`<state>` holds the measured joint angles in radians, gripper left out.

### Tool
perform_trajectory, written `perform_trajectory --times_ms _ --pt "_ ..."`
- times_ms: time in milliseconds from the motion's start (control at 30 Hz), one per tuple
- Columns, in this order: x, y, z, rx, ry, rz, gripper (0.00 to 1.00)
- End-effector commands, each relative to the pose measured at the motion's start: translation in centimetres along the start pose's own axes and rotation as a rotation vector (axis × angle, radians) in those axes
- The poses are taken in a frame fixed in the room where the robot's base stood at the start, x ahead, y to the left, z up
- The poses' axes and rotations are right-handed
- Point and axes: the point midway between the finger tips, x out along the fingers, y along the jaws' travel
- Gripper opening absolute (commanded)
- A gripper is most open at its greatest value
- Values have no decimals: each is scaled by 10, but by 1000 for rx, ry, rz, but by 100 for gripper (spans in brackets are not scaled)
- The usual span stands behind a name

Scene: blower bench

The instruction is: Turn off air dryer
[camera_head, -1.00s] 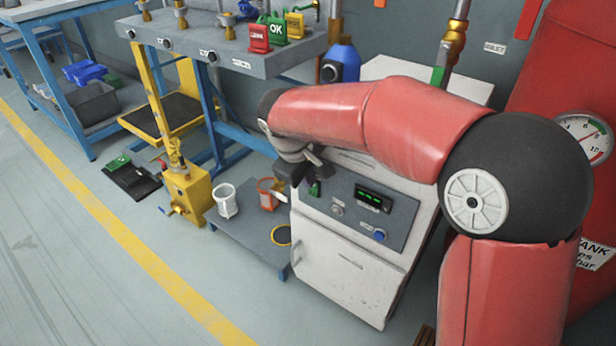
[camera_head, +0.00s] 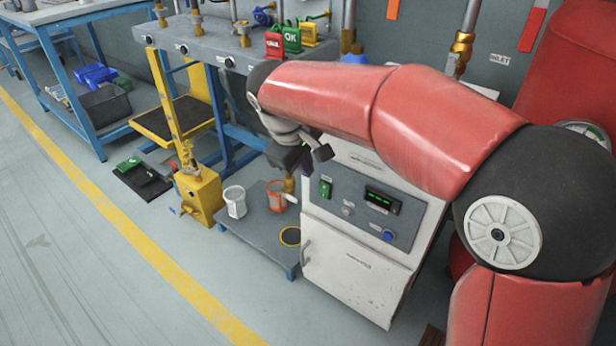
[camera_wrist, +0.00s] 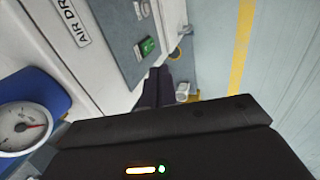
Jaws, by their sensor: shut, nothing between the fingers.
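The air dryer (camera_head: 355,285) is a white cabinet with a grey front panel. Its panel carries a green switch (camera_head: 325,188) at the upper left, a lit green display (camera_head: 382,200), a small round knob (camera_head: 347,211) and a blue button (camera_head: 389,236). In the wrist view, the green switch (camera_wrist: 147,46) and the "AIR DR…" label (camera_wrist: 70,22) show at the upper left. My gripper (camera_head: 306,171) hangs just above and left of the switch, apart from it in the picture. In the wrist view my gripper (camera_wrist: 155,88) is shut and empty.
A low grey platform (camera_head: 262,232) left of the dryer holds a white cup (camera_head: 235,201) and an orange cup (camera_head: 276,196). A workbench (camera_head: 215,45) with coloured tags stands behind. A gauge (camera_wrist: 22,128) and blue body lie close at the wrist view's lower left. Floor at left is open.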

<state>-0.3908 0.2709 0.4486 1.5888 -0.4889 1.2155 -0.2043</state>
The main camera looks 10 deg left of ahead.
Motion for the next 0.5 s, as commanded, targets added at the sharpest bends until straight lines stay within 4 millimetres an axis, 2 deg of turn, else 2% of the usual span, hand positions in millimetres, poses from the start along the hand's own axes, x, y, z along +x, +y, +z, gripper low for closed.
perform_trajectory --times_ms 33,200,500 --pt "-10 2 0 1 3 1 0" --pt "-25 5 0 1 0 1 0" --pt "-28 5 0 0 0 0 0"
